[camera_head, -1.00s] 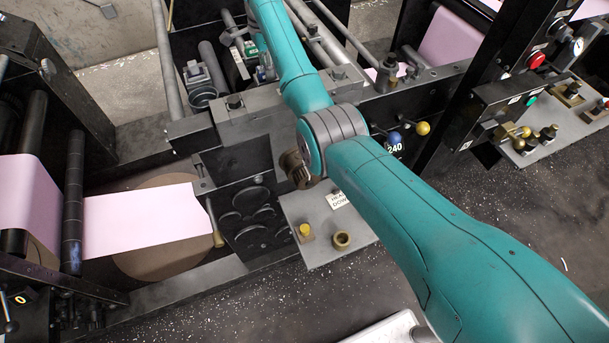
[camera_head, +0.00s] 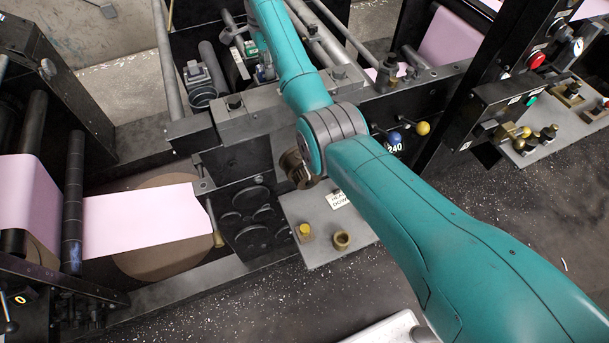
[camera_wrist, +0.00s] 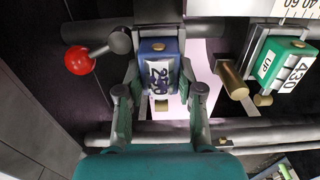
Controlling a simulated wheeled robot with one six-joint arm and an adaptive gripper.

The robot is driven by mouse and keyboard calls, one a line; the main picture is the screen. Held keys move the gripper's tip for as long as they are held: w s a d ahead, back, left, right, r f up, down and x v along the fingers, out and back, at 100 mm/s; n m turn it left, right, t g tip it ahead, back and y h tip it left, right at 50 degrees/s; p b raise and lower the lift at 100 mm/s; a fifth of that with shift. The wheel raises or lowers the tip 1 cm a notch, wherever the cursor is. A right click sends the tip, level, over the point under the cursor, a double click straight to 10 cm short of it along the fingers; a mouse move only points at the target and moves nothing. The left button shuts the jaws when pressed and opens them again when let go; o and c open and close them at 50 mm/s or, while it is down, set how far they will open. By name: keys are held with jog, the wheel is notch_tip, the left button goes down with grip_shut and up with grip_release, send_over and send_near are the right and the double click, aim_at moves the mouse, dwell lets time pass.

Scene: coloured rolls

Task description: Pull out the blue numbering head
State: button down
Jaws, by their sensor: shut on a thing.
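The blue numbering head (camera_wrist: 157,48) shows in the wrist view, with a white label of dark digits on its front and a brass knob at its lower end. My gripper (camera_wrist: 160,78) has one finger on each side of it and is shut on it. The head sits among the bars, over a pale pink strip. A green numbering head (camera_wrist: 283,65) marked 430 and UP is to its right, apart from my fingers. In the head view my arm covers much of that area, and I cannot make out the blue head clearly there.
A red ball-ended lever (camera_wrist: 77,60) is close left of my gripper. A brass pin (camera_wrist: 231,82) is close on its right. Grey bars (camera_wrist: 258,137) run across below. Pink paper (camera_head: 140,220) and rollers lie left in the head view.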

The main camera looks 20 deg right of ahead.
jog(key=shift+r, duration=0.25)
jog(key=shift+r, duration=1.95)
